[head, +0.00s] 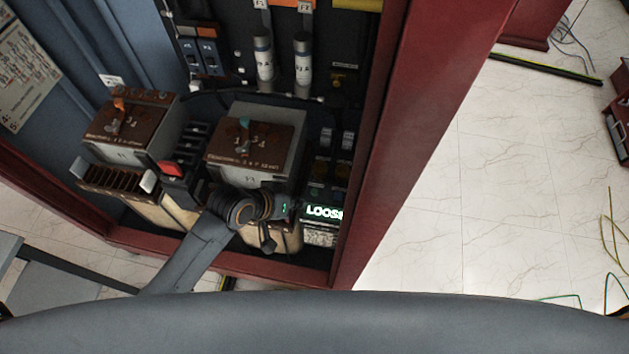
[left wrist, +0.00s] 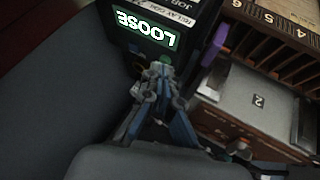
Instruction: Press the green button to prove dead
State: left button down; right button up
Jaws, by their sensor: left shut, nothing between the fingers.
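A dark device with a lit display reading LOOSE (head: 323,212) sits low in the cabinet on the right; the display also shows in the left wrist view (left wrist: 146,30), upside down. Just below the display in that view, a small green spot (left wrist: 165,59), which looks like the green button, shows at my fingertips. My left gripper (left wrist: 160,72) is shut and empty, its tips at or very near the green spot; I cannot tell whether they touch. In the head view my left gripper (head: 284,207) is left of the display, partly hidden by my wrist. My right gripper is out of view.
Brown-topped transformer units (head: 255,137) and (head: 128,128) stand left of and behind the device. A red cabinet post (head: 395,130) rises to its right. A purple part (left wrist: 217,42) and a silver plate (left wrist: 256,99) lie right of my fingers. Open tiled floor (head: 500,190) lies outside.

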pick_arm(q)
notch_tip(320, 180, up, 6)
jog(key=w+d+h+p, duration=0.1)
jog(key=d, duration=0.2)
jog(key=h, duration=0.1)
send_over(312, 192)
jog(key=shift+a+f, duration=0.1)
jog(key=shift+f, duration=0.25)
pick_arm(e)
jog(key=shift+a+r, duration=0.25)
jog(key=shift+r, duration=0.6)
pick_arm(q)
jog(key=shift+s, duration=0.1)
jog(key=shift+b, duration=0.3)
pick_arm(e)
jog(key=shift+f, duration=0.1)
pick_arm(q)
notch_tip(312, 192, down, 8)
jog(key=b, duration=0.7)
jog(key=shift+b, duration=0.4)
jog(key=shift+f, duration=0.4)
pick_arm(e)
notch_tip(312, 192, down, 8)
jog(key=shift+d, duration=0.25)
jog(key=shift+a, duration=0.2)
